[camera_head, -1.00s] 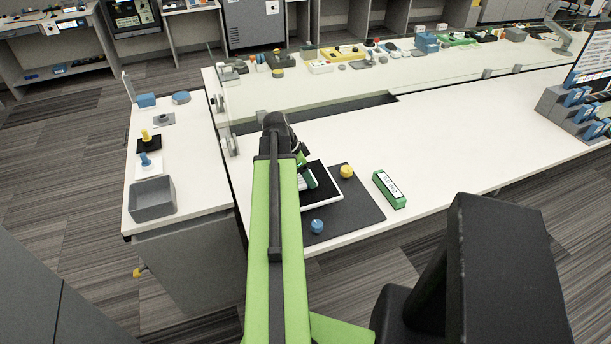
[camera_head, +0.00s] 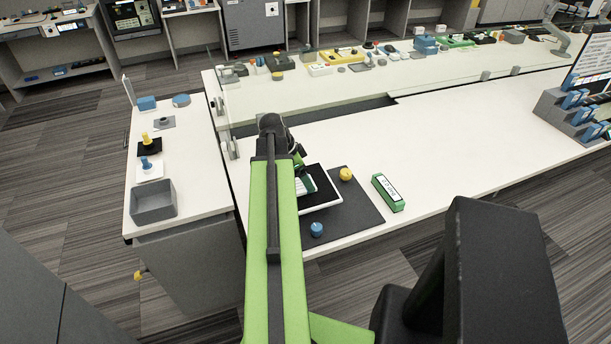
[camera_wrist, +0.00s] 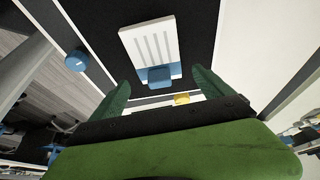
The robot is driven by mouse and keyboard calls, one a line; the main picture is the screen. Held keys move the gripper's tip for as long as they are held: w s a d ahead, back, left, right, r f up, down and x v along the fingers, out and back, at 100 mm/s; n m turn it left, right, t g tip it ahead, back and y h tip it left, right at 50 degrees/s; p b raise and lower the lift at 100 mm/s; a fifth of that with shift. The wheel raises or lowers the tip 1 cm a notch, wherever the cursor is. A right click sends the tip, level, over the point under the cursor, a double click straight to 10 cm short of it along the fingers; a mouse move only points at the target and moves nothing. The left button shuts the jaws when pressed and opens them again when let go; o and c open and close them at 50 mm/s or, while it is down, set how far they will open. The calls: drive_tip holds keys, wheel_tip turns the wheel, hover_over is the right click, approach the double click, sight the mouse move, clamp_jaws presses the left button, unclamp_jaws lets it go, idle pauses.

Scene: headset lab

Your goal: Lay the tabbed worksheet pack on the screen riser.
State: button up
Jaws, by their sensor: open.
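The worksheet pack is white with grey stripes and a blue tab; it shows in the wrist view (camera_wrist: 150,42) and partly beside my gripper in the head view (camera_head: 304,187). It lies over the black top of the screen riser (camera_wrist: 98,20), a low white-edged platform that also shows in the head view (camera_head: 324,202). My gripper (camera_wrist: 161,78) is open, its green fingers spread to either side of the blue tab, with gaps between them and it. My arm hides part of the pack and riser in the head view.
A dark mat (camera_head: 359,216) lies under the riser. A yellow knob (camera_head: 346,174) and a blue knob (camera_head: 316,229) stand on it. A green labelled box (camera_head: 387,193) lies to the right. A grey bin (camera_head: 153,201) stands on the left table.

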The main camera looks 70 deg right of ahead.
drive_tip(key=p+v, duration=1.2)
drive_tip(key=v, duration=0.3)
drive_tip(key=shift+r, duration=0.1)
drive_tip(key=w+a+f+n+t, duration=0.1)
drive_tip(key=w+a+n, duration=0.2)
drive_tip(key=w+a, duration=0.85)
drive_tip(key=w+a+f+n+t, duration=0.1)
drive_tip(key=w+a+n, duration=0.3)
drive_tip(key=w+a, duration=0.75)
drive_tip(key=w+a+n+y, duration=0.1)
drive_tip(key=w+a+n, duration=0.2)
drive_tip(key=a+n, duration=0.4)
drive_tip(key=w+a+f+n+t+y+b, duration=0.1)
drive_tip(key=w+a+n, duration=0.2)
drive_tip(key=a+n, duration=0.4)
drive_tip(key=w+a+n, duration=0.3)
drive_tip(key=a+n, duration=0.4)
drive_tip(key=a, duration=1.1)
drive_tip(key=shift+a+f+y+b, duration=0.25)
drive_tip(key=shift+f+y+b, duration=0.05)
drive_tip(key=shift+f+y, duration=0.1)
